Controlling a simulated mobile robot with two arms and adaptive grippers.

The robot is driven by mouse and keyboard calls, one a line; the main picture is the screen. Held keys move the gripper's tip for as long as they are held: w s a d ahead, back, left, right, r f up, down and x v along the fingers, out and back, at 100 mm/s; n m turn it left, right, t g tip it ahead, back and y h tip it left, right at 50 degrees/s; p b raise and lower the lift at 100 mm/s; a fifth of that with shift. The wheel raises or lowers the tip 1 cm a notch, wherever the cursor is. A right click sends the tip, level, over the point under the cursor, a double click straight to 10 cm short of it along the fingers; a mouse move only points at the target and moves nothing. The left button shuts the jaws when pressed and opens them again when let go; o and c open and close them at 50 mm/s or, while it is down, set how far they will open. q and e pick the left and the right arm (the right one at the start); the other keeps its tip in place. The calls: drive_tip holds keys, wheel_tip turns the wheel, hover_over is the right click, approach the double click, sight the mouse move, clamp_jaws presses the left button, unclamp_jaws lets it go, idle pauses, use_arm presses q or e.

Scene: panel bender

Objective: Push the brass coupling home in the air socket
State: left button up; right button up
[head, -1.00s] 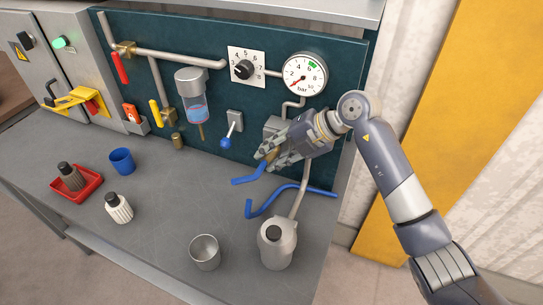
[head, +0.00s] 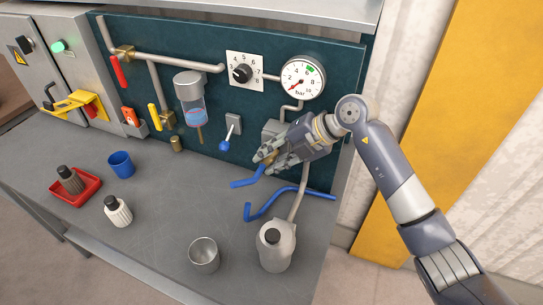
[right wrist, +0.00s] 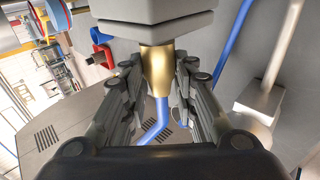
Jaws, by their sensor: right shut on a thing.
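The brass coupling (right wrist: 157,72) is between the two fingers of my right gripper (right wrist: 157,85) in the right wrist view, and the gripper is shut on it. A blue hose (right wrist: 155,132) runs from its lower end. Its upper end meets the underside of the grey air socket block (right wrist: 155,12); I cannot tell how deep it sits. In the head view my right gripper (head: 268,160) is just below the grey socket block (head: 271,131), partly hiding the coupling, with the blue hose (head: 246,182) hanging out to the left. My left gripper is not in view.
A gauge (head: 303,79) with a red needle near zero hangs above the gripper. A blue-handled lever (head: 226,143) and filter bowl (head: 192,100) are to the left. A second blue hose (head: 290,192), grey can (head: 275,248) and metal cup (head: 204,255) are on the bench below.

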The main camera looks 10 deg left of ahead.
drive_tip(key=shift+w, duration=0.4)
drive_tip(key=shift+w+d+r+b, duration=0.35)
drive_tip(key=shift+w+r, duration=0.15)
drive_tip(key=shift+r, duration=0.15)
idle(0.7)
drive_tip(key=shift+s+a+f+p, duration=0.2)
drive_tip(key=shift+s+f+p, duration=0.1)
drive_tip(key=shift+f+p, duration=0.05)
idle(0.8)
drive_tip(key=shift+s+d+f, duration=0.15)
drive_tip(key=shift+f, duration=0.25)
idle(0.5)
